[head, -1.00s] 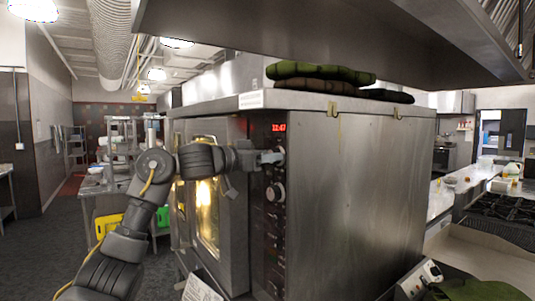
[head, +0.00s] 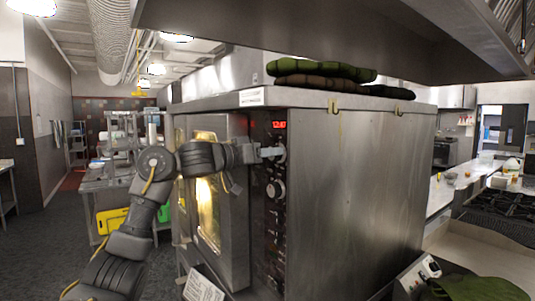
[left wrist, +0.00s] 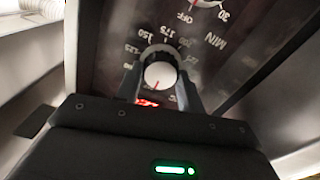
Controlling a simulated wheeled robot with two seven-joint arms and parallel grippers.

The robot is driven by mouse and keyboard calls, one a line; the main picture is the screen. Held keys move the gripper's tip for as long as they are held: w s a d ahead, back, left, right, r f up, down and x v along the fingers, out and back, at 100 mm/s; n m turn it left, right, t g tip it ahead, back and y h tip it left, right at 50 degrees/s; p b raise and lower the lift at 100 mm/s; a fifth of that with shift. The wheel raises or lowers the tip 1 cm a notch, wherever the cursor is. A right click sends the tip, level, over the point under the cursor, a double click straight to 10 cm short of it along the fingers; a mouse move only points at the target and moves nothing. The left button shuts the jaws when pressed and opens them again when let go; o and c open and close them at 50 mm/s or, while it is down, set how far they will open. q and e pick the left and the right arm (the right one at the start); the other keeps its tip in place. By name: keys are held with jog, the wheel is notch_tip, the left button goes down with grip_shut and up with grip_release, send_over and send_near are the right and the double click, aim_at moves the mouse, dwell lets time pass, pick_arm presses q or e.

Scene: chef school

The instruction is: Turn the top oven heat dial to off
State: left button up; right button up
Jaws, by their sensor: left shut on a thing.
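The top oven heat dial (left wrist: 159,75) is a round white-faced knob on the oven's dark control panel. Numbers including 125, 150 and 175 are printed around it. In the left wrist view a red mark shows on its face on the side near the red display; the exact setting is hard to read. My left gripper (head: 272,152) reaches the panel from the left and is shut on this dial, one finger on each side. In the head view the gripper largely hides the dial. My right gripper is not in view.
A second dial (head: 275,190), with OFF and MIN markings in the wrist view, sits just below. The red display (head: 279,125) is above. The lit glass door (head: 208,200) is to the left. Folded green cloths (head: 320,70) lie on the oven, under a metal hood (head: 330,35).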

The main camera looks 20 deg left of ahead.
pick_arm(q)
jog(key=o, duration=1)
jog(key=shift+c, duration=0.2)
jog(key=b+v, duration=0.5)
jog(key=v, duration=0.5)
jog(key=shift+s+a, duration=0.25)
jog(key=shift+s, duration=0.05)
jog(key=shift+f, duration=0.1)
